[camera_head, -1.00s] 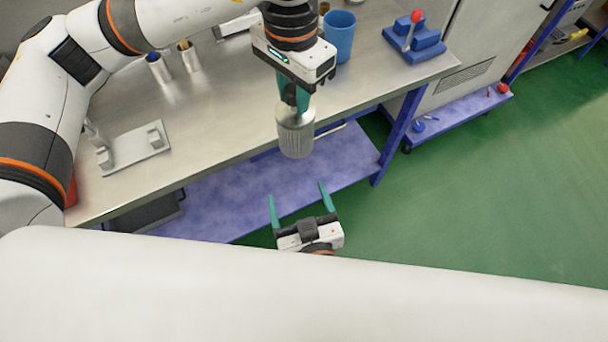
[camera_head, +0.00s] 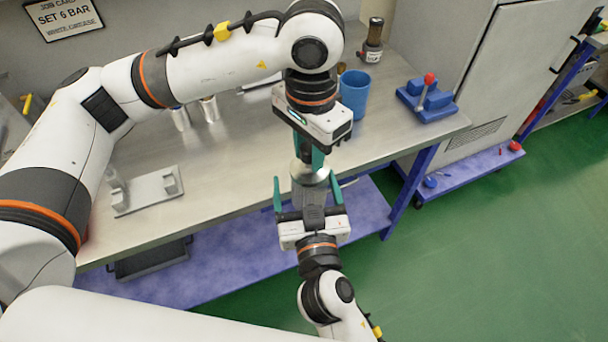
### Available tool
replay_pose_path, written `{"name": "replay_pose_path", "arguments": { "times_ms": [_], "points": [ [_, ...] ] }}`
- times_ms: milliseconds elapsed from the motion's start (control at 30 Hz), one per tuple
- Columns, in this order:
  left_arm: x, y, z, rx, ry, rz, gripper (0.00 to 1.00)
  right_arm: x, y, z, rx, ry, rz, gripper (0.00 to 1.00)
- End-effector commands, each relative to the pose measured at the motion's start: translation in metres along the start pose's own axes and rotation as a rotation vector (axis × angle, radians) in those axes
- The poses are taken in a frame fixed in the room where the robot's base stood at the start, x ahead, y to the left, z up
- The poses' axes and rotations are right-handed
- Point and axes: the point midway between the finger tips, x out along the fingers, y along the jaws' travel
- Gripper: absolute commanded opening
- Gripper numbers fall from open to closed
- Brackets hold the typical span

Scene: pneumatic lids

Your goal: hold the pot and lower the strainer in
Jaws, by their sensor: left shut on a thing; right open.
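My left gripper (camera_head: 307,153) points down in front of the bench. It is shut on the dark top of a grey, ribbed metal cylinder (camera_head: 310,188), which looks like the strainer. The cylinder hangs upright in the air. My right gripper (camera_head: 306,182) reaches up from below, open, with one teal finger on each side of the cylinder in the picture. I cannot tell whether the fingers touch it. No pot can be picked out for certain; a blue cup (camera_head: 355,97) stands on the bench behind the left gripper.
The metal bench (camera_head: 235,150) carries a grey bracket plate (camera_head: 147,192), two small metal cylinders (camera_head: 210,109), a brown-topped bottle (camera_head: 373,42) and a blue block with a red-knobbed lever (camera_head: 427,98). A purple lower shelf (camera_head: 225,245) lies below. Green floor is clear at right.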

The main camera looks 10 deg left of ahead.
Motion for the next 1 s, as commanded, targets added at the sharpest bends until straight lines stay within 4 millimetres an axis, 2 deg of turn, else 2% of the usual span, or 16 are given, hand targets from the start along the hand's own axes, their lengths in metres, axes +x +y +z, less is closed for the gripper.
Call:
{"name": "replay_pose_path", "arguments": {
  "times_ms": [200, 567, 833, 900, 933, 1000],
  "points": [
    [0.000, 0.000, 0.000, 0.000, 0.000, 0.000, 0.00, 0.021, 0.000, 0.000, -0.001, 0.001, -0.001, 0.83],
    [0.000, 0.000, 0.000, 0.000, 0.000, 0.000, 0.00, 0.025, 0.000, -0.001, 0.000, 0.001, -0.001, 0.82],
    [0.000, -0.001, 0.001, 0.001, -0.003, -0.001, 0.00, 0.024, 0.001, 0.000, 0.001, 0.000, 0.003, 0.38],
    [0.000, -0.001, 0.001, 0.001, -0.005, -0.002, 0.00, 0.024, 0.002, 0.000, 0.001, -0.001, 0.005, 0.34],
    [-0.001, -0.001, 0.001, 0.001, -0.005, -0.003, 0.32, 0.024, 0.002, 0.000, 0.001, -0.001, 0.005, 0.34],
    [-0.001, -0.001, 0.001, 0.001, -0.005, -0.003, 0.43, 0.024, 0.002, 0.000, 0.001, -0.001, 0.004, 0.34]
  ]
}}
